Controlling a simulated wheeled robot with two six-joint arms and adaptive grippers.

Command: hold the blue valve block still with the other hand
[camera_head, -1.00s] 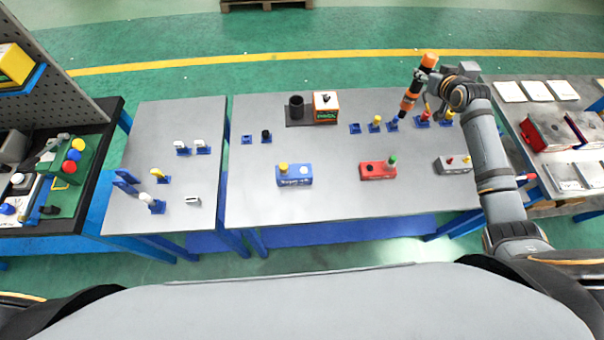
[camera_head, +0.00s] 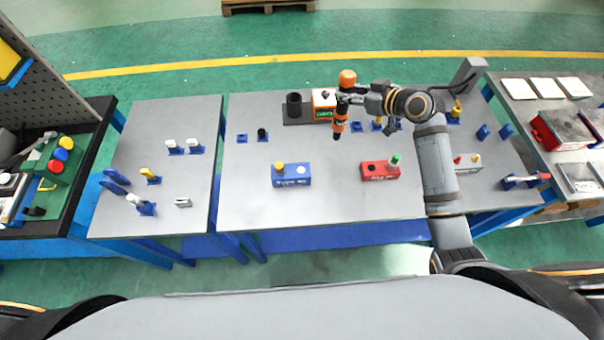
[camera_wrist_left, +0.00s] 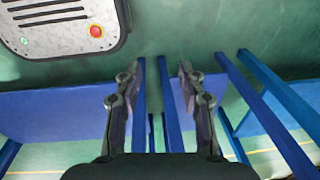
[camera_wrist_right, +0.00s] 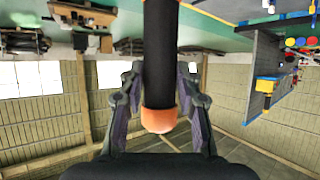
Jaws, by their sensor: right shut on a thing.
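The blue valve block (camera_head: 291,175) stands on the middle table in the head view, with a yellow knob on its left top and a pale round spot on its right top. My right gripper (camera_head: 343,104) is shut on an orange and black tool (camera_head: 347,79), held upright above the table behind and to the right of the block. The tool also fills the middle of the right wrist view (camera_wrist_right: 160,70). My left gripper (camera_wrist_left: 158,75) does not show in the head view; in its wrist view it is open and empty, with blue table legs and floor beyond it.
A red valve block (camera_head: 381,171) with a green knob stands right of the blue one. A black cup (camera_head: 294,104) and an orange-fronted box (camera_head: 322,100) stand at the table's back. A grey block (camera_head: 468,163) is at the right. The table around the blue block is clear.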

